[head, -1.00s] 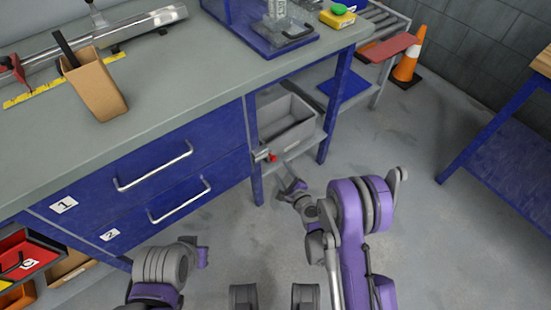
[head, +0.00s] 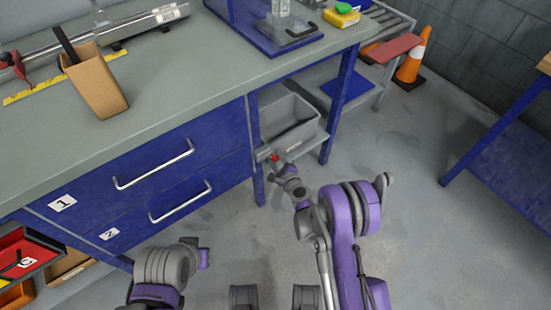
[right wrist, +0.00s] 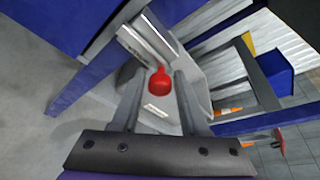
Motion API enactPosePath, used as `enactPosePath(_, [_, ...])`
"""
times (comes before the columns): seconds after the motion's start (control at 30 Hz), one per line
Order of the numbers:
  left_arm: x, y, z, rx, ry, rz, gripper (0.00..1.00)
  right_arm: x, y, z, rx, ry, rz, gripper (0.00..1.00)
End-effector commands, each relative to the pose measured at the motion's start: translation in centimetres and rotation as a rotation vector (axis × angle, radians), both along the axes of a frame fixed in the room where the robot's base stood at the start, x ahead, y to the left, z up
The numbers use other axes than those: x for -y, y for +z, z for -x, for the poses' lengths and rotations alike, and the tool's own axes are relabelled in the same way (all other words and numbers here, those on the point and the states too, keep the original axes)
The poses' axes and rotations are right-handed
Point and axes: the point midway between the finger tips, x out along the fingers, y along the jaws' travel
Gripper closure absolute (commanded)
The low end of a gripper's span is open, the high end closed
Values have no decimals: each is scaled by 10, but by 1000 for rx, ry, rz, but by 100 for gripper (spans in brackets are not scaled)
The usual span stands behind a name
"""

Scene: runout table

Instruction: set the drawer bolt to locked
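The drawer bolt (head: 263,153) is a small grey metal fitting at the right end of the blue drawer cabinet, by the table leg. Its red knob (head: 275,158) faces my right gripper (head: 281,168). In the right wrist view the round red knob (right wrist: 160,84) shows between the two fingers of the right gripper (right wrist: 158,80), which stand apart with gaps on both sides. The grey bolt body (right wrist: 146,42) lies just beyond. I cannot tell whether the fingertips reach past the knob.
Drawers 1 (head: 155,165) and 2 (head: 180,203) look closed, with bar handles. A grey bin (head: 290,124) sits on the lower shelf behind the bolt. A blue table leg (head: 257,178) stands close to the right gripper. The floor to the right is clear up to another table.

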Motion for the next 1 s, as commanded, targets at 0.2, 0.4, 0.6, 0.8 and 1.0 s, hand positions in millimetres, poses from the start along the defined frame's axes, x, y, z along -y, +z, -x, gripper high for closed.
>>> enactPosePath(0.2, [0,0,0,0,0,0,100,0,0,0,0,0,0,98])
enactPosePath(0.4, [0,0,0,0,0,0,100,0,0,0,0,0,0,100])
enactPosePath(0.6, [0,0,0,0,0,0,100,0,0,0,0,0,0,100])
enactPosePath(0.8, [0,0,0,0,0,0,100,0,0,0,0,1,1,100])
enactPosePath(1.0, [0,0,0,0,0,0,100,0,0,0,0,1,1,100])
